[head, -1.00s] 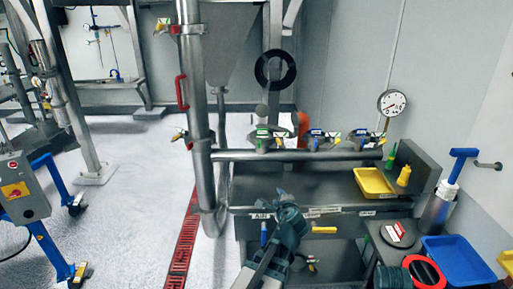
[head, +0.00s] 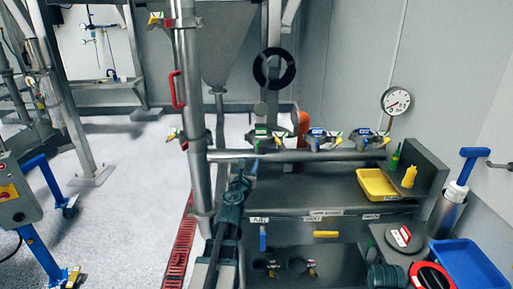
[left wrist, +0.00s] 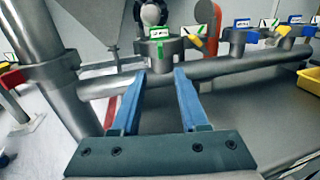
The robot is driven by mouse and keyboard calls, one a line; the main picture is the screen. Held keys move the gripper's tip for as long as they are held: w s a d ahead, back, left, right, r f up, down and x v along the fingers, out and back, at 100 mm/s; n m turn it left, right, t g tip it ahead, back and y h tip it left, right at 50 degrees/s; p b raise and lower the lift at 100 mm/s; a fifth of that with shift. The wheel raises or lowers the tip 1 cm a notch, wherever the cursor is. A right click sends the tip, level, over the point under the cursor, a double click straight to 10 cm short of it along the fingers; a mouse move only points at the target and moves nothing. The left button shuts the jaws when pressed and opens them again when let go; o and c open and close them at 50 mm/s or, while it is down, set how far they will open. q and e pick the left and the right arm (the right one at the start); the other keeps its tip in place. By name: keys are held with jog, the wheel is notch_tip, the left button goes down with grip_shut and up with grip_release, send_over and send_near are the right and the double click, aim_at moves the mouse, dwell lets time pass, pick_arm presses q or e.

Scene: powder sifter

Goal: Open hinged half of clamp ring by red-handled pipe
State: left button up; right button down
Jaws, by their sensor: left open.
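The upright steel pipe (head: 190,100) carries a red handle (head: 177,90).
The horizontal pipe (head: 225,155) runs between my left gripper and the clamp. More clamps with blue labels (head: 318,140) stand to the right. A yellow tray (head: 383,195) and a blue bin (head: 468,265) are at the right. The dark bench top (head: 300,190) is largely clear.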

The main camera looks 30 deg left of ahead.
aim_at(257, 146)
pick_arm(q)
jog(key=x, duration=1.2)
jog(key=shift+w+a, duration=0.1)
jog(key=shift+w, duration=0.15)
grip_shut()
dwell(0.8)
